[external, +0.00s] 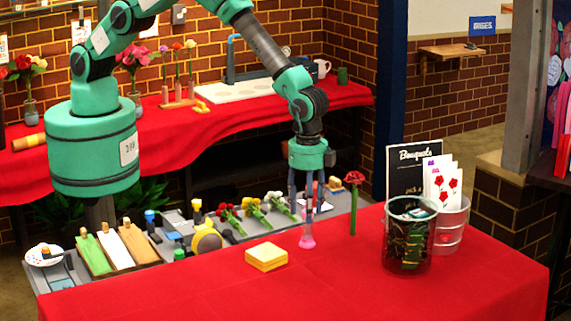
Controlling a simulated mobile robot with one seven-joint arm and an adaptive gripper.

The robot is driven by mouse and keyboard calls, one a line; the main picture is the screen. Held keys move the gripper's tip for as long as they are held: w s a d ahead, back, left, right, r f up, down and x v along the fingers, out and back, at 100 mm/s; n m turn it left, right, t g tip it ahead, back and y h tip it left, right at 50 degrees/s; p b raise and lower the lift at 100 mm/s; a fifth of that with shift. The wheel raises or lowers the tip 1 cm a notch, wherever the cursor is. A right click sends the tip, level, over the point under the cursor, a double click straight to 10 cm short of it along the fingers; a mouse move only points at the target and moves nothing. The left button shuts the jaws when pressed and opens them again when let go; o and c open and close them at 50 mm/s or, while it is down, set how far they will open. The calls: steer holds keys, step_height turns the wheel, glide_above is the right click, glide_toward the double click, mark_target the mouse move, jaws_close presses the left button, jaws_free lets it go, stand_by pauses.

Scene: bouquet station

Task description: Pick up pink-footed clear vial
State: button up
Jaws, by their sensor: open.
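The pink-footed clear vial (307,240) stands upright on the red table, near its back edge. Its foot is bright pink and its body is clear and slim. My gripper (307,205) points down right above the vial, with its fingers spread open around or just beside the upper part. The fingers partly hide the top of the vial, and I cannot tell whether they touch it.
A red flower (354,180) on a green stem stands just right of my gripper. The table's front is clear.

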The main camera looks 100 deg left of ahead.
mark_target(307, 226)
steer(key=shift+f, duration=0.25)
steer(key=shift+w+f+p, duration=0.1)
steer(key=shift+f+p, duration=0.6)
steer(key=shift+f, duration=1.9)
jaws_close()
